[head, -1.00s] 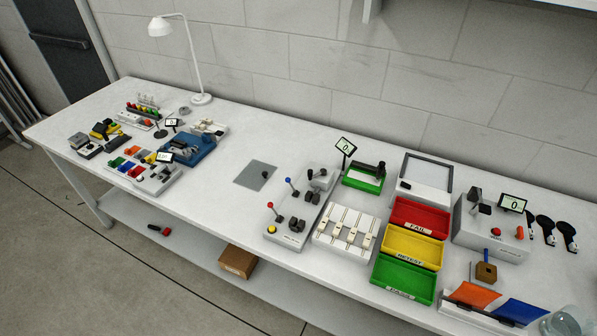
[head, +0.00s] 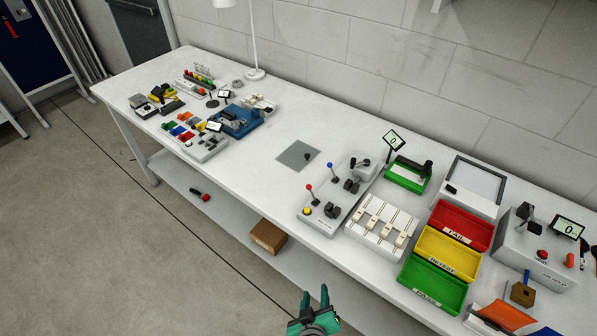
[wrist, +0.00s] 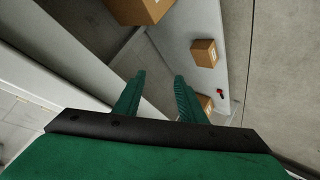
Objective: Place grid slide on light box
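A white-framed box with a pale grey panel (head: 474,187), which looks like the light box, stands at the back right of the bench, behind the red tray. No grid pattern can be made out. My gripper (head: 313,299) is in front of the bench's front edge, apart from both. Its two green fingers are spread and empty, as the wrist view (wrist: 157,92) also shows.
Red (head: 462,222), yellow (head: 447,253) and green (head: 432,286) trays stand at the right. A lever panel (head: 328,218) and white slotted rack (head: 381,226) are left of them. A white lamp (head: 254,40) stands at the back. A cardboard box (head: 268,236) sits on the lower shelf.

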